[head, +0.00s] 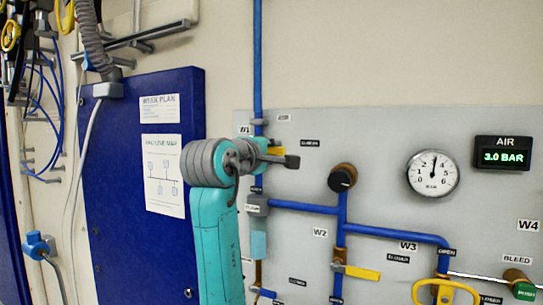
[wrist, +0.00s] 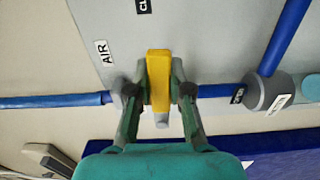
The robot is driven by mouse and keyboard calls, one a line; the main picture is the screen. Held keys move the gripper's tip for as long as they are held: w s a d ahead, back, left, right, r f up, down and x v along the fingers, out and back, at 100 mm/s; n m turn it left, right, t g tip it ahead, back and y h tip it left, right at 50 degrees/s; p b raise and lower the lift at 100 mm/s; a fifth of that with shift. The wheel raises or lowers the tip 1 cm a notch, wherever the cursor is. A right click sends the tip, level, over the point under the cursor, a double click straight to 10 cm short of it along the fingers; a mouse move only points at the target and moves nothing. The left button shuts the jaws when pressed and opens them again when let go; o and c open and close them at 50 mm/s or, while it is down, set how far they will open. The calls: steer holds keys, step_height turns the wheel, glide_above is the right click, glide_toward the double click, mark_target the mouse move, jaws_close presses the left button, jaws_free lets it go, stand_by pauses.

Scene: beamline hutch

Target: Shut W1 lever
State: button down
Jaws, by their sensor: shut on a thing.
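The yellow W1 lever (head: 277,151) is on the blue vertical pipe at the left of the grey panel, mostly hidden behind my gripper (head: 275,159). In the wrist view the lever (wrist: 158,65) lies between the two fingers of my gripper (wrist: 158,90), which are shut on it. There the lever lies across the blue pipe (wrist: 60,101), and its free end points toward a partly cut-off "CL" label (wrist: 143,6). In the head view it points right from the pipe, just below a dark label (head: 310,142).
Right of the lever is a dark round knob (head: 343,178), then a pressure gauge (head: 433,174) and an AIR display (head: 503,156) reading 3.0 BAR. Lower are yellow W2 (head: 362,272) and W3 (head: 446,284) handles. A blue board (head: 120,220) stands left of my arm.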

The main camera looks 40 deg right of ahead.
steer(key=shift+r+n, duration=0.15)
steer(key=shift+n, duration=0.15)
steer(key=c, duration=1)
jaws_free()
steer(key=shift+c, duration=0.2)
steer(key=v, duration=1.2)
steer(key=shift+w, duration=0.1)
